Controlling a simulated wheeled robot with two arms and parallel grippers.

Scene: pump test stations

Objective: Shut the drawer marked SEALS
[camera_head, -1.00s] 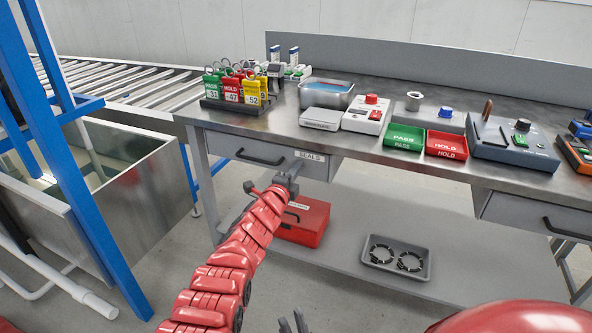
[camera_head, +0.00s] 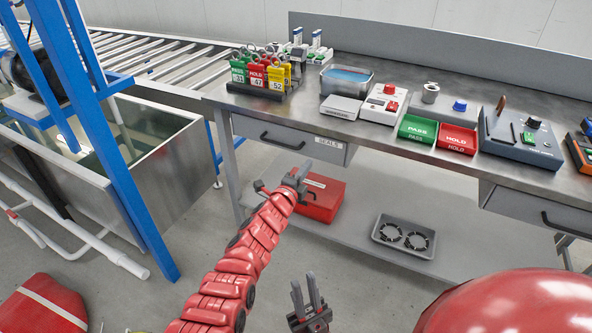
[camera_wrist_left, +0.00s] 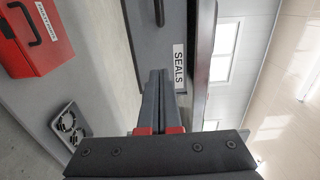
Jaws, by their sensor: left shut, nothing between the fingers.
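The SEALS drawer (camera_head: 258,129) is under the left part of the bench. Its grey front looks level with the bench edge, with no open gap visible. It has a black handle (camera_head: 282,142) and a white SEALS label (camera_head: 329,142) at its right end. My left gripper (camera_head: 304,169) is shut and empty, just in front of and below the label end. In the left wrist view, the closed fingers (camera_wrist_left: 158,76) point at the drawer front (camera_wrist_left: 150,28) beside the label (camera_wrist_left: 179,66); I cannot tell if they touch. My right gripper (camera_head: 304,280) is open and empty, low in the picture.
A red box (camera_head: 322,200) and a grey tray (camera_head: 378,240) with two black rings are on the lower shelf. The bench top (camera_head: 300,108) carries tag holders, bins and instruments. A blue post (camera_head: 115,150) and a metal tank (camera_head: 170,150) stand left.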

